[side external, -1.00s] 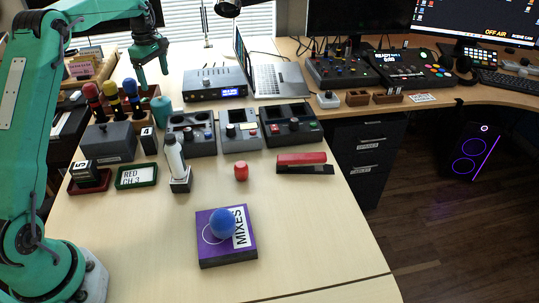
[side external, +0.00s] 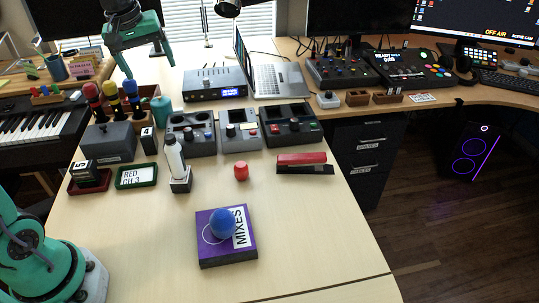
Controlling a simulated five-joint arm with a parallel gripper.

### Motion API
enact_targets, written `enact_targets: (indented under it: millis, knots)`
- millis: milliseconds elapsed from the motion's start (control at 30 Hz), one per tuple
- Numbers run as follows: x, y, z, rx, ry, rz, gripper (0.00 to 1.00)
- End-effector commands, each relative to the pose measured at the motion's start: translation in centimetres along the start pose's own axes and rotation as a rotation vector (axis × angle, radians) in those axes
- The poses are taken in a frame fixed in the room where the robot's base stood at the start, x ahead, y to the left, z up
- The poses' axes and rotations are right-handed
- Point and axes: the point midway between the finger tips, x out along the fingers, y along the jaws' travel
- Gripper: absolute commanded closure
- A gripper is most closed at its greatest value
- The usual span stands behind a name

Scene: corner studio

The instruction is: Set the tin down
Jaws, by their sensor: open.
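A teal cylinder (side external: 162,110), the most tin-like thing in view, stands upright on the table beside the microphones with coloured tops. I cannot tell for sure that it is the tin. My gripper (side external: 143,50) is at the top left of the side view, raised above the back of the table. It is apart from the teal cylinder, up and to its left in the picture. Its fingers are spread and I see nothing between them.
Microphones (side external: 112,97) with red, yellow and blue tops stand in a row left of the cylinder. Control boxes (side external: 190,134) lie to its right. A purple MIXES box (side external: 226,252) with a blue ball (side external: 222,224) is in front.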

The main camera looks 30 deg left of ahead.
Motion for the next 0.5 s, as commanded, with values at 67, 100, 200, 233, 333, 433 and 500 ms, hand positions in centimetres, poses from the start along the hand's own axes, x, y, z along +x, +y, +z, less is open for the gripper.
enact_targets:
  millis: [67, 100, 200, 233, 333, 433, 500]
  knots:
    - [-0.9, -0.3, 2.0, 0.078, 0.016, 0.019, 0.18]
    - [-1.2, -0.6, 3.0, 0.117, 0.023, 0.027, 0.18]
    - [-1.9, -1.2, 5.3, 0.214, 0.043, 0.047, 0.18]
    - [-2.0, -1.4, 6.0, 0.243, 0.049, 0.053, 0.18]
    - [-2.4, -2.2, 8.3, 0.341, 0.069, 0.072, 0.18]
    - [-2.6, -3.1, 10.6, 0.438, 0.092, 0.091, 0.18]
    - [-2.5, -3.8, 12.1, 0.506, 0.107, 0.103, 0.18]
